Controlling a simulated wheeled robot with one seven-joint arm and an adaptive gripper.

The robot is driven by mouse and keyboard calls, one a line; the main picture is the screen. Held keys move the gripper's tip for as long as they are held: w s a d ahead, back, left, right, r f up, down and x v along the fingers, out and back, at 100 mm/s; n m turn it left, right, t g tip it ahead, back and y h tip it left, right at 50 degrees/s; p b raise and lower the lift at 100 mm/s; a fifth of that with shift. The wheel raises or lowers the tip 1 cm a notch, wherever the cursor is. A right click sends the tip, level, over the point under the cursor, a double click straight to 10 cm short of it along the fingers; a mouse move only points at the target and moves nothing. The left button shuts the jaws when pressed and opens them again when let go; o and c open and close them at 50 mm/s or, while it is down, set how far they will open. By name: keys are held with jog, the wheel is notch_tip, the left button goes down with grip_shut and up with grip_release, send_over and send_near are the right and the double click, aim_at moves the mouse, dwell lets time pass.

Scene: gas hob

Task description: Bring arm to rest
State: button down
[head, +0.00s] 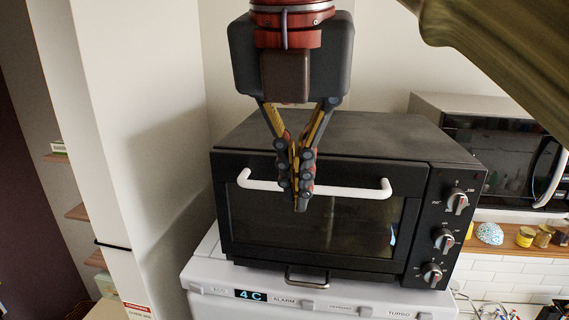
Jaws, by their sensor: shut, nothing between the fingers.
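My gripper (298,205) hangs pointing down in the upper middle of the head view. Its fingers are shut together with nothing between them. They appear in front of the black toaster oven (340,145) and overlap the middle of its white door handle (350,190) in the picture. I cannot tell how far they are from the handle. The oven door looks closed.
The oven stands on a white appliance (240,308) with a display reading 4 C. A microwave (500,150) is at the right, above a wooden shelf with small jars (526,237). A pale wall (125,120) stands close on the left.

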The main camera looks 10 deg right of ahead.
jog(key=w+a+f+m+t+y+b, duration=0.15)
jog(key=w+a+f+m, duration=0.25)
jog(key=a+f+m, duration=0.6)
jog(key=w+d+f+m+y+b, duration=0.1)
jog(key=d+f+m+b, duration=0.15)
jog(key=f+m, duration=0.35)
jog(key=d+f+m+b, duration=0.2)
jog(key=f+m+b, duration=0.15)
jog(key=f, duration=0.45)
jog(key=s+d+f+m+b, duration=0.2)
jog(key=d+f+m+b, duration=0.2)
jog(key=f+b, duration=0.5)
jog(key=s+d+f+m+h+b, duration=0.1)
jog(key=s+d+f+m+b, duration=0.2)
jog(key=f, duration=2)
jog(key=s+d+f+m+t+b, duration=0.1)
jog(key=s+d+f+m+b, duration=0.2)
jog(key=d+f+m+b, duration=0.3)
jog(key=d+f+b, duration=0.5)
jog(key=f+b, duration=0.4)
jog(key=f, duration=0.1)
jog(key=c, duration=2.6)
grip_release()
jog(key=shift+h, duration=0.25)
